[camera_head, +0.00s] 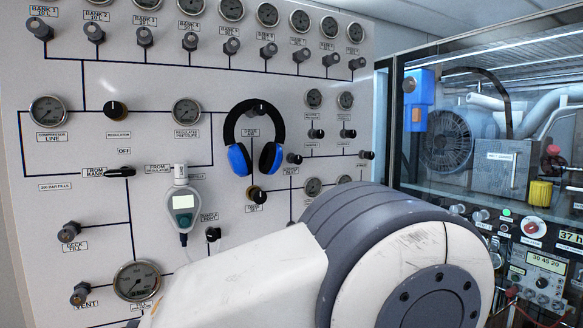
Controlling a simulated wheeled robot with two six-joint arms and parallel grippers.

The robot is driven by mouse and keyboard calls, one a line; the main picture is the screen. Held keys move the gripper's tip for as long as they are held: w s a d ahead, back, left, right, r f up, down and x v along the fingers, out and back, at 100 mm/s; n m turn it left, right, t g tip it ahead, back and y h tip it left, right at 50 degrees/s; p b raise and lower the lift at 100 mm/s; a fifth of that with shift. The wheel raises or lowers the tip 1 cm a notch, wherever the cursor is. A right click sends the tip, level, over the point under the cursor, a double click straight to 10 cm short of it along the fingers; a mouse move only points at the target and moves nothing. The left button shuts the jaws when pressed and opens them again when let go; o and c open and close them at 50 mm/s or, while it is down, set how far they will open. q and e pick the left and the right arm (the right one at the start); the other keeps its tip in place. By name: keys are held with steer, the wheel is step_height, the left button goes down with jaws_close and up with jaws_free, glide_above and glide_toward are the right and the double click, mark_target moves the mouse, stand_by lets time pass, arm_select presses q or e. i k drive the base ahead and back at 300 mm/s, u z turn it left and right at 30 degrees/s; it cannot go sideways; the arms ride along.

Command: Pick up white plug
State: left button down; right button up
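I cannot clearly tell a white plug in this view. A small white cylindrical piece (180,173) sits at the top of a handheld meter (183,207) on the panel; it may be the plug. The meter has a white and teal body, a pale screen and a cable at its lower end. One of my arms, white with a dark grey joint, fills the lower middle and hides part of the panel. Neither gripper shows.
The upright white panel (90,205) carries gauges, knobs and labels. Blue and black headphones (253,140) hang at its middle. A large gauge (137,281) is low on the left. A glass-fronted machine cabinet (480,130) stands at right.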

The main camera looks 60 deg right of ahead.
mark_target(180, 169)
steer(key=z, duration=1.1)
steer(key=k, duration=0.45)
steer(key=z, duration=0.3)
steer(key=i, duration=0.6)
steer(key=u, duration=0.25)
